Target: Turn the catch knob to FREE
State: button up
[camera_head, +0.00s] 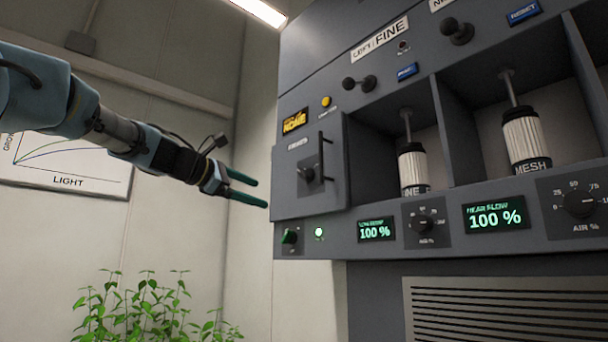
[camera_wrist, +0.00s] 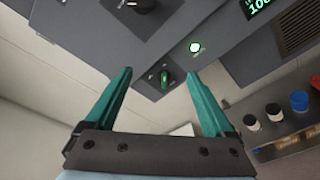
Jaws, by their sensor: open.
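The black catch knob (camera_head: 308,174) sits on a small dark plate on the closed grey door at the left end of the cabinet. Its setting is too small to read. A dark knob, which looks like the same one, is cut off at the top of the wrist view (camera_wrist: 143,4). My gripper (camera_head: 260,193) is open and empty, its two green fingers to the left of the door and apart from the knob. In the wrist view my gripper (camera_wrist: 158,74) points toward the panel, with a green knob (camera_wrist: 164,79) seen between the fingertips.
A vertical bar handle (camera_head: 323,166) stands out beside the catch knob. Below the door are the green knob (camera_head: 290,237) and a lit lamp (camera_head: 319,232). Open bays with white canisters (camera_head: 412,167) lie to the right. Plants (camera_head: 150,305) stand below my arm.

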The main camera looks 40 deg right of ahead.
jog(key=g+h, duration=0.2)
send_near(302, 172)
jog(key=d+p, duration=0.4)
jog(key=d, duration=0.1)
jog(key=d+p, duration=0.2)
jog(key=d, duration=0.1)
jog(key=shift+s+r, duration=0.35)
jog(key=shift+r, duration=0.05)
jog(key=shift+d+f, duration=0.15)
jog(key=shift+d, duration=0.55)
jog(key=shift+c, duration=0.3)
jog(key=c, duration=1.3)
